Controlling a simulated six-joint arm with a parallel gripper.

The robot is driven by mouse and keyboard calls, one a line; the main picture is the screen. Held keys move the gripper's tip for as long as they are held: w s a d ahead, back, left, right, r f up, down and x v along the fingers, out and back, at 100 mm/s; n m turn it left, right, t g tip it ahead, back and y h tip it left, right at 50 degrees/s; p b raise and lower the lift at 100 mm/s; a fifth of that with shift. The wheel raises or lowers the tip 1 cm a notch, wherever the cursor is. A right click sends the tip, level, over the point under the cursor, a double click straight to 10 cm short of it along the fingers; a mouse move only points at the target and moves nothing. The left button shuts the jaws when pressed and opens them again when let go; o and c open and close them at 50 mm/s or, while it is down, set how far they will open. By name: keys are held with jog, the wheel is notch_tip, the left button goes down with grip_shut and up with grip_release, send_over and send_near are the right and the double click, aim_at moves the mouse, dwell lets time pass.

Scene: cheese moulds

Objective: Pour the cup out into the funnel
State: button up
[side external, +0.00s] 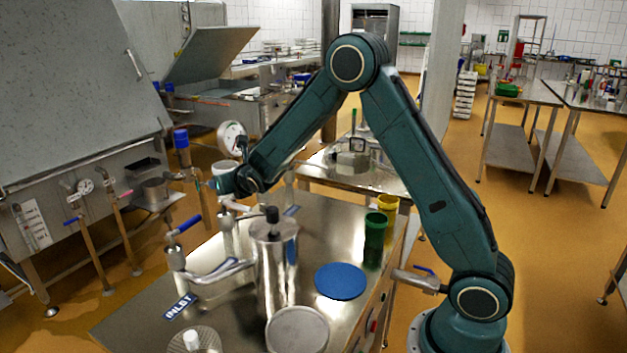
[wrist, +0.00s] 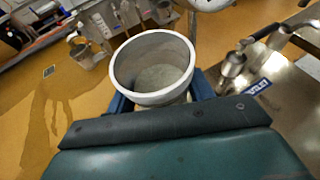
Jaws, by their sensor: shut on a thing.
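The pale grey round cup (wrist: 152,74) is in my gripper, its wide mouth facing the wrist camera. A lighter grey, grainy surface shows deep inside it. My gripper (wrist: 160,97) is shut on the cup, with a blue finger showing on either side. In the side external view, my gripper (side external: 224,182) is beyond the far left edge of the steel table, and the cup (side external: 222,168) looks roughly upright. I cannot make out the funnel with certainty in either view.
The steel table (side external: 330,225) carries a tall steel canister (side external: 275,265), a blue disc (side external: 341,281), a green container (side external: 375,228) and a yellow one (side external: 388,205). Valve pipes (side external: 177,262) rise near the INLET label (side external: 180,307). A round gauge (side external: 232,139) stands behind my gripper.

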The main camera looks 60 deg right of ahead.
jog(key=shift+s+d+f+m+y, duration=0.2)
jog(key=shift+d+f+m+y, duration=0.15)
jog(key=shift+d+m, duration=0.25)
jog(key=shift+s+d+r+m+y, duration=0.1)
jog(key=shift+d+r+m+y, duration=0.3)
jog(key=shift+m+y, duration=0.2)
jog(key=shift+s+d+f+m+t+y, duration=0.15)
jog(key=shift+d+m+t+y, duration=0.1)
jog(key=shift+d+m+y, duration=0.3)
jog(key=shift+s+d+f+m+t+y, duration=0.1)
jog(key=shift+d+m+t+y, duration=0.1)
jog(key=shift+d+m, duration=0.35)
jog(key=shift+s+d+f+m+t+y, duration=0.15)
jog(key=shift+d+m+t+y, duration=0.2)
jog(key=shift+m, duration=0.35)
jog(key=shift+r+m+y+b, duration=0.3)
jog(key=shift+r+m+y, duration=0.1)
jog(key=shift+m+y, duration=0.1)
jog(key=shift+f+m+t+y+b, duration=0.55)
jog(key=shift+f+m+t+b, duration=0.15)
jog(key=shift+m, duration=0.5)
jog(key=shift+s+d+r+m+t+y+b, duration=0.1)
jog(key=shift+d+r+m+t+y+b, duration=0.2)
jog(key=shift+m, duration=0.4)
dwell(0.7)
